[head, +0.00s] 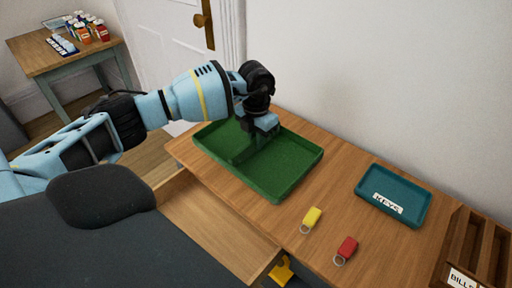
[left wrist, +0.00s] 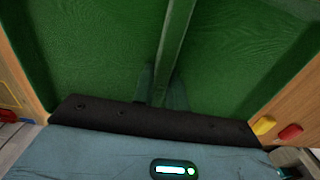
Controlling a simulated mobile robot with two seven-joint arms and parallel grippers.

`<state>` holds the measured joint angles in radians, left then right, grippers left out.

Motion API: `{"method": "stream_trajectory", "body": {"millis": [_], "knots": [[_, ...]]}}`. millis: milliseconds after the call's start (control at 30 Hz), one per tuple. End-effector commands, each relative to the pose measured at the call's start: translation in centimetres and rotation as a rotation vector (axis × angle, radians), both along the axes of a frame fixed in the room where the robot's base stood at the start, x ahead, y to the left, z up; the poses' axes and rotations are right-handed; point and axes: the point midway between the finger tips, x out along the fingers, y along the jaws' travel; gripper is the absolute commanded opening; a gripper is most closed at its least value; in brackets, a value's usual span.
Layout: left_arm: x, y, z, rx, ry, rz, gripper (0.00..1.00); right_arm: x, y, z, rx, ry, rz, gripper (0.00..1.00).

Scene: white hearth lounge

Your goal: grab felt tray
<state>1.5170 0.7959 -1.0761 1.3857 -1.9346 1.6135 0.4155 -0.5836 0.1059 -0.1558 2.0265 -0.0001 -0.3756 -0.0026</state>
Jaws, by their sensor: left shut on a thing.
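The green felt tray (head: 291,168) lies on the wooden console table at the middle of the head view, with a raised rim and a divider across it. My left gripper (head: 256,137) reaches down into the tray and is shut on its divider. In the left wrist view the tray's green floor (left wrist: 100,45) fills most of the picture, and the divider (left wrist: 175,40) runs down between my left fingertips (left wrist: 161,85). My right gripper is not in view.
A yellow key tag (head: 312,217) and a red key tag (head: 347,248) lie right of the tray. A teal KEYS tray (head: 408,220) and a wooden BILLS rack (head: 456,250) stand further right. An open drawer (head: 215,225) juts out in front. A side table (head: 50,62) stands far left.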

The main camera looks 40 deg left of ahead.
Motion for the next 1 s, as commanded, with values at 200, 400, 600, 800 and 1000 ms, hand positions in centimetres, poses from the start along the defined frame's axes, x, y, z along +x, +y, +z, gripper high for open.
{"method": "stream_trajectory", "body": {"millis": [200,400,600,800,1000], "knots": [[0.0,0.0,0.1,0.0,-0.001,0.0,0.0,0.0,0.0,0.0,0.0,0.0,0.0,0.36],[0.1,0.0,0.7,-0.001,-0.003,0.0,0.0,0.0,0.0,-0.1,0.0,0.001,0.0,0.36],[0.1,0.0,3.0,0.0,-0.005,-0.001,0.0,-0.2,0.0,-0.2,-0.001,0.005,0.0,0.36],[-2.5,-0.3,3.8,0.001,0.0,-0.002,0.0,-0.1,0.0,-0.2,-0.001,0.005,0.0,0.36],[-6.6,-0.9,4.1,0.001,0.0,-0.003,0.0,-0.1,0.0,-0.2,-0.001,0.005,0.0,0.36]]}}
